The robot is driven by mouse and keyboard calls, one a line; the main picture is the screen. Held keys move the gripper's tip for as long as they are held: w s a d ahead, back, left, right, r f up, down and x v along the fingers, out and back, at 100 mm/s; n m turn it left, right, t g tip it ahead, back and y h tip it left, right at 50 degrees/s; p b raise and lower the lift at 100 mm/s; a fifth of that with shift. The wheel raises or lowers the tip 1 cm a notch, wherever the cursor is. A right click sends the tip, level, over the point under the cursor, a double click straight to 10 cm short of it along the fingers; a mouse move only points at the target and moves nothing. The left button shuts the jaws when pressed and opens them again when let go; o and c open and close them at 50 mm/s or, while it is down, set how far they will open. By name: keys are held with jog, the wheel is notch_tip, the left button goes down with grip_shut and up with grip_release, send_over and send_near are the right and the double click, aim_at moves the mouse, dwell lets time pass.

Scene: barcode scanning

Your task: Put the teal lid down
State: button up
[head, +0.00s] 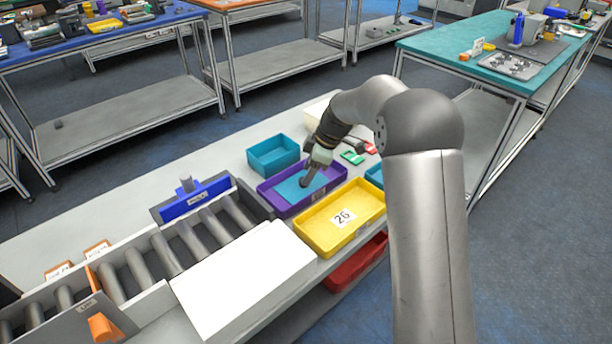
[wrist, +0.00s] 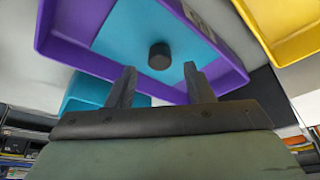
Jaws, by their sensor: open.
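The teal lid (head: 292,189) lies inside the purple bin (head: 272,202) on the workbench. In the wrist view the lid (wrist: 125,38) is flat in the bin (wrist: 75,60), with a dark round knob (wrist: 159,55) standing up from it. My gripper (head: 306,182) reaches down over the purple bin. In the wrist view my gripper (wrist: 159,72) is open, with its two fingers apart and nothing held between them. The knob shows in line with the gap between the fingertips. The exact height of the fingertips above the lid is hard to tell.
A yellow bin (head: 318,241) marked 26 stands in front of the purple bin, and a teal bin (head: 272,155) behind it. A roller conveyor (head: 165,252) and a white box (head: 243,275) are at the left. A red bin (head: 352,266) sits below the bench top.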

jog(key=v, duration=0.9)
jog(key=s+d+f+m+h, duration=0.1)
jog(key=s+d+m, duration=0.3)
jog(key=s, duration=0.8)
jog(key=s+d+f+m+h, duration=0.1)
jog(key=s+d+m+h, duration=0.1)
jog(key=s+d+m, duration=0.2)
jog(key=s+d+f+m+h, duration=0.1)
jog(key=s+d+m, duration=0.3)
jog(key=s+m, duration=0.5)
jog(key=s, duration=1.1)
jog(key=shift+s+d+f+h, duration=0.2)
jog(key=shift+s+d+h, duration=0.1)
jog(key=shift+s, duration=0.05)
jog(key=shift+r, duration=0.15)
jog(key=r+p, duration=0.2)
jog(key=r, duration=0.1)
jog(key=r+p, duration=0.1)
jog(key=p, duration=0.1)
jog(key=shift+a+r, duration=0.15)
jog(key=shift+a, duration=0.2)
